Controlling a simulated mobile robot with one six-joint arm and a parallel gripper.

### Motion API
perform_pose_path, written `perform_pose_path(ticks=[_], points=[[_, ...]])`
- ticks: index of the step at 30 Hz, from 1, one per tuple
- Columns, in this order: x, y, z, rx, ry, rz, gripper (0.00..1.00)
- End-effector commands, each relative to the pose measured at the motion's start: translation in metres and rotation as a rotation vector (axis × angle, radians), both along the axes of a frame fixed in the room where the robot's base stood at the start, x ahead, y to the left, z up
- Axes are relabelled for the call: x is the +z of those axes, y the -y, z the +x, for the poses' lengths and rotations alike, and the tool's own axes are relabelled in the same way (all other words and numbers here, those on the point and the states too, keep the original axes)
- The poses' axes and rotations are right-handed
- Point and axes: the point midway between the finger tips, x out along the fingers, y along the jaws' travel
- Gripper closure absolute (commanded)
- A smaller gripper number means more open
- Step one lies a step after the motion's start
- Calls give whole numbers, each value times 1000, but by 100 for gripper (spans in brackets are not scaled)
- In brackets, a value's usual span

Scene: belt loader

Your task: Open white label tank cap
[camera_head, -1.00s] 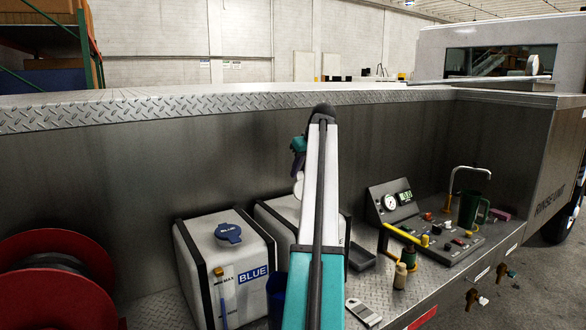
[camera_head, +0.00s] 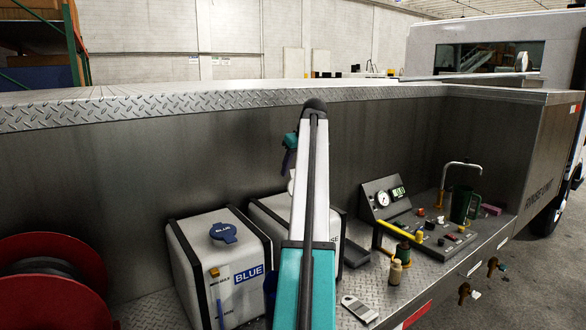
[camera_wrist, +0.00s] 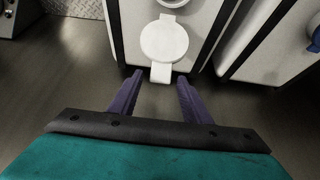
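The white tank (camera_head: 263,208) stands right of the blue-label tank, largely hidden behind my arm in the head view. In the wrist view its white round cap (camera_wrist: 164,42) with a short tab (camera_wrist: 160,72) lies just beyond my fingertips. In the head view a bit of white shows above the tank top beside my arm, so the cap seems raised. Another white round part (camera_wrist: 172,3) is cut off at the wrist view's top edge. My gripper (camera_wrist: 158,78) is open, its two purple fingers apart near the tab, with nothing clearly held. Contact with the tab cannot be told.
The blue-label tank (camera_head: 245,268) with its blue cap (camera_head: 223,233) stands close on the left. A steel wall (camera_head: 130,165) runs behind the tanks. A red hose reel (camera_head: 85,310) is at left; a control panel (camera_head: 430,235) and small bottle (camera_head: 396,272) are at right.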

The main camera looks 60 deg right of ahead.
Motion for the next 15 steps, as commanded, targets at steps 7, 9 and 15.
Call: perform_pose_path(ticks=[7,9,15], points=[[1,0,-2,-1,-2,1,56],[4,-1,-4,-1,-2,1,56],[19,-4,-11,-1,-1,0,56]])
